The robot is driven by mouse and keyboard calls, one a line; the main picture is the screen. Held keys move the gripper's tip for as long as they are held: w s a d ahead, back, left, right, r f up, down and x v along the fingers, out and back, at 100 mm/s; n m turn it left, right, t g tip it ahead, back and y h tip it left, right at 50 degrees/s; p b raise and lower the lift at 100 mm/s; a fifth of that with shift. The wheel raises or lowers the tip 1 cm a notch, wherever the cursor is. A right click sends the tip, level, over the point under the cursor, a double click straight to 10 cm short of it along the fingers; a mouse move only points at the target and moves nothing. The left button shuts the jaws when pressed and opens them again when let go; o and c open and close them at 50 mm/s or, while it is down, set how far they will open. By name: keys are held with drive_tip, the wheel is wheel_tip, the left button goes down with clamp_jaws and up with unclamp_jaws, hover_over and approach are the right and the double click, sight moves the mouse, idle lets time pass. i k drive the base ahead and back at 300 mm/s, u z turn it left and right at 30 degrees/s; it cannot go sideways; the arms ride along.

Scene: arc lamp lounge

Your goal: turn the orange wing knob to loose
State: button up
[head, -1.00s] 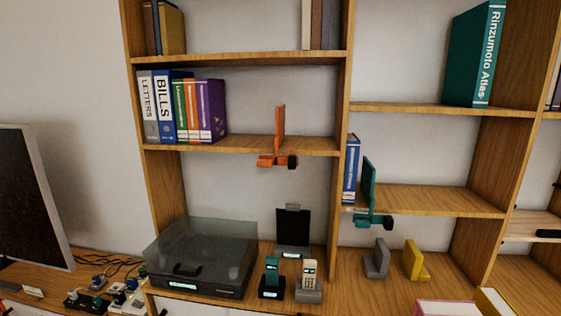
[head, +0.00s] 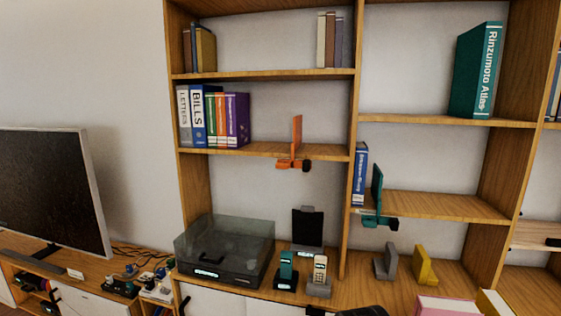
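An orange clamp-on bookend (head: 297,132) stands upright at the front edge of the middle left shelf. Its orange clamp part (head: 284,165) hangs at the shelf edge, with a dark knob-like piece (head: 306,165) at its right end. The knob's wings and its turn position are too small to tell. A similar teal bookend (head: 376,188) sits on the lower shelf to the right, also with a dark end piece (head: 392,224). My gripper is not in view, and nothing touches either bookend.
Binders (head: 198,118) stand left of the orange bookend, with a gap between. Below are a smoky-lidded turntable (head: 225,250), a teal phone (head: 286,269) and a light handset (head: 319,272). A dark shape (head: 362,312) at the bottom edge is unclear. A screen (head: 50,190) stands left.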

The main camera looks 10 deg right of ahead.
sight(283, 165)
drive_tip(key=k, duration=0.35)
drive_tip(key=u, duration=0.45)
drive_tip(key=i, duration=1)
drive_tip(key=u, duration=0.75)
